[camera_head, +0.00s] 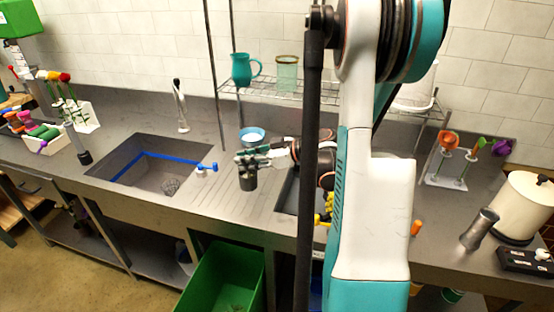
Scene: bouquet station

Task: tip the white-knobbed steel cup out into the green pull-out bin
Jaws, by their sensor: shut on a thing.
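My gripper (250,158) is shut on a dark grey steel cup (247,181), above the ribbed drainboard between the two sinks. The cup hangs below the fingers and looks about upright. Its top and any white knob are hidden or too small to make out, and its contents do not show. The green bin (208,282) is pulled out below the counter's front edge, lower in the picture and in front of the cup. Its open top shows, with something small and greyish on its floor.
A sink (130,172) with a blue bar lies left of the cup. A teal-rimmed bowl (252,137) is just behind my gripper. A wire shelf holds a teal jug (243,70). A steel cylinder (480,229) stands at right by a cream canister (520,208). My arm blocks the middle right.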

